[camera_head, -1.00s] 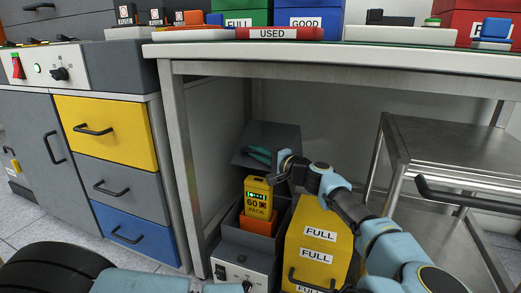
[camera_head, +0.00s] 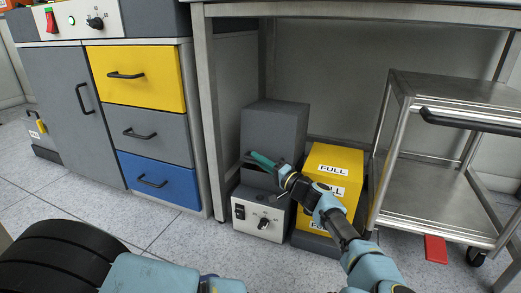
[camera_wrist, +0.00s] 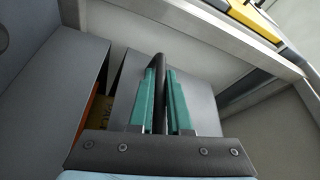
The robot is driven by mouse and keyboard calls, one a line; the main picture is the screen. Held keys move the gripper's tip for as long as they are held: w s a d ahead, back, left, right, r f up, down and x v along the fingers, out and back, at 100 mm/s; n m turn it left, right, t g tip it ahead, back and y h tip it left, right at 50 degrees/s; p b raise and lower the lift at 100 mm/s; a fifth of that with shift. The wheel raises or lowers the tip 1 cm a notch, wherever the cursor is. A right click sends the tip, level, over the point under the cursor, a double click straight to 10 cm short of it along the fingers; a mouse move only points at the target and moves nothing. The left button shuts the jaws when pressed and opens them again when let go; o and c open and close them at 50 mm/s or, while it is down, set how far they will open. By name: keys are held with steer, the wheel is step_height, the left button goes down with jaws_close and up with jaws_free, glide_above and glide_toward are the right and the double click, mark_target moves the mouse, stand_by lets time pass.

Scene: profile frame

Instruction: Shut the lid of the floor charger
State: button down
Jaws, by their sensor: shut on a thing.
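The floor charger is a dark grey box with a white front panel (camera_head: 258,218) bearing a switch and a knob, low under the bench. Its grey lid (camera_head: 278,125) stands above the base, swung partly over; a gap still shows in the wrist view. Through it I see a slice of the yellow pack (camera_wrist: 104,100) and an orange part (camera_wrist: 88,112). In the head view the pack is hidden. My gripper (camera_head: 256,158) is at the lid's front, its teal fingers (camera_wrist: 160,98) closed around the dark bar handle (camera_wrist: 158,70).
A metal cart (camera_head: 430,185) stands further right, with a red flat item (camera_head: 436,249) on the floor. Floor in front of the drawers (camera_head: 160,185) is clear.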

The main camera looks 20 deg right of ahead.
steer(key=shift+s+a+f, duration=0.1)
steer(key=shift+f, duration=0.65)
steer(key=shift+s+a+f, duration=0.1)
steer(key=shift+f, duration=0.6)
steer(key=c, duration=0.9)
jaws_free()
steer(key=shift+o, duration=0.2)
steer(key=p+v, duration=0.3)
steer(key=v, duration=0.7)
steer(key=shift+s+d, duration=0.2)
steer(key=shift+s, duration=0.15)
